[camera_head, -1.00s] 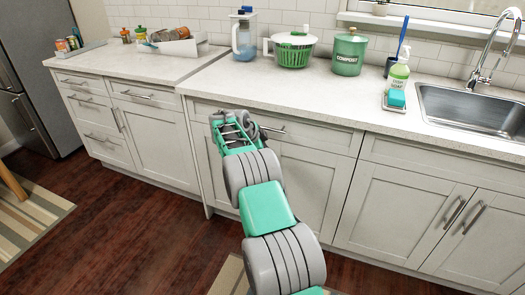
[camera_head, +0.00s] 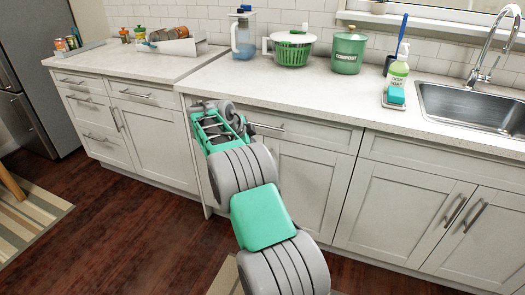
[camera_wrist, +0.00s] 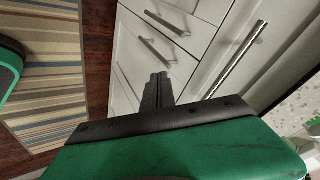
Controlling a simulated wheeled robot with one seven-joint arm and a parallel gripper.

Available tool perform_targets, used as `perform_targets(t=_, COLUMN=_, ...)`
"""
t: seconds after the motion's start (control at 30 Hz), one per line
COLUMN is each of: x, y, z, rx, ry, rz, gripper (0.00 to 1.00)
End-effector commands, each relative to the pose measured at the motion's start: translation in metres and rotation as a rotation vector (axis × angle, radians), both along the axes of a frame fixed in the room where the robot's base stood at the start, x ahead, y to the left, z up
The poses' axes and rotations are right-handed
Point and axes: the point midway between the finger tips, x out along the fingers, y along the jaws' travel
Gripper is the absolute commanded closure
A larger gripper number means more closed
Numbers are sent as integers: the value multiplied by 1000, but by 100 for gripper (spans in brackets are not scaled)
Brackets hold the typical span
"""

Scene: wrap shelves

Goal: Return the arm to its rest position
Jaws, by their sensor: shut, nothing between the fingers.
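My arm reaches from the bottom of the head view up toward the cabinet fronts below the counter. Its green and grey links hide the gripper's fingers in that view. In the wrist view my gripper (camera_wrist: 159,78) has its two dark fingers together, with nothing between them. The fingers point toward white drawer fronts (camera_wrist: 150,45) with bar handles.
The counter (camera_head: 290,88) carries a water pitcher (camera_head: 243,38), a green salad spinner (camera_head: 291,50), a compost bin (camera_head: 347,52) and a soap bottle (camera_head: 398,72). A sink (camera_head: 475,105) is at right. A striped rug (camera_head: 28,218) lies on the dark floor at left.

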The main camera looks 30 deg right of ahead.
Motion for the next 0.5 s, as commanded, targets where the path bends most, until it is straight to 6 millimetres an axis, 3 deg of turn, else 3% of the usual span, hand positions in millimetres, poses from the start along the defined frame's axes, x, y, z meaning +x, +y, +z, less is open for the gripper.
perform_targets(t=0.1, x=2, y=17, z=23, rx=-1, ry=-1, rz=3, gripper=100)
perform_targets(t=0.37, x=2, y=27, z=35, rx=1, ry=1, rz=1, gripper=100)
perform_targets(t=0.5, x=-9, y=48, z=80, rx=7, ry=59, rz=155, gripper=100)
